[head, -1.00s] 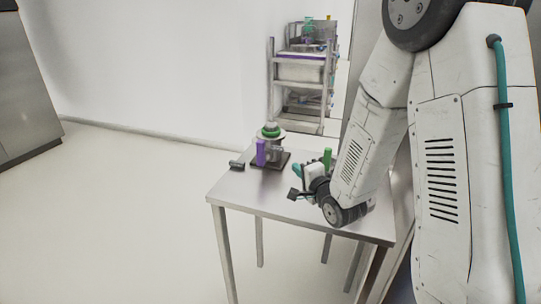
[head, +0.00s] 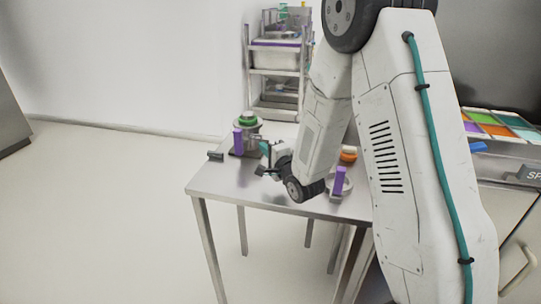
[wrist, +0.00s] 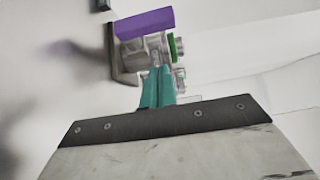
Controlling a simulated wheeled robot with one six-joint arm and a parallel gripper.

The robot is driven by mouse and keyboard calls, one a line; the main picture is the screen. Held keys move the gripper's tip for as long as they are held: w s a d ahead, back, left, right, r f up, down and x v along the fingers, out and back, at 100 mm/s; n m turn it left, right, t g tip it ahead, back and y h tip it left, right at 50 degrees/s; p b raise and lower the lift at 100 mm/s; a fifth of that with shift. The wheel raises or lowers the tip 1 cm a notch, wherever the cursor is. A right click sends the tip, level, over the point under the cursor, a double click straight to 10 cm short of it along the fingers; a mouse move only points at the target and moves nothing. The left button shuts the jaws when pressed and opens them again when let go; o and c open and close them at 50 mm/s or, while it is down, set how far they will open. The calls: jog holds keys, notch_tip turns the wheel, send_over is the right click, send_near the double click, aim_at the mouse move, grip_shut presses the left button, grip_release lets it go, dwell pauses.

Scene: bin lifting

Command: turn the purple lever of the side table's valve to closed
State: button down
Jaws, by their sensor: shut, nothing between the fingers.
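The valve with a green round top (head: 247,118) stands on a dark base at the back left of the metal side table (head: 215,182). Its purple lever (head: 238,142) stands upright on the near left side. In the wrist view the purple lever (wrist: 145,23) lies across the top of the picture, beside the grey valve body and a green ring (wrist: 178,47). My gripper (head: 265,158) is just right of the valve, low over the table. Its teal fingers (wrist: 158,88) are shut, empty and point toward the valve. They appear apart from the lever; exact depth is unclear.
A second fitting with a purple upright piece (head: 340,182) and an orange cap (head: 348,154) stands at the table's right, beside my arm. A small dark block (head: 215,156) lies at the left edge. A shelf rack (head: 272,72) stands behind. Floor at left is clear.

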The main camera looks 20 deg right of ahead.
aim_at(240, 141)
jog(key=w+a, duration=0.3)
jog(key=w, duration=0.2)
jog(key=shift+w+a, duration=0.35)
jog(key=shift+a, duration=0.05)
jog(key=shift+d+r, duration=0.1)
jog(key=shift+d, duration=0.05)
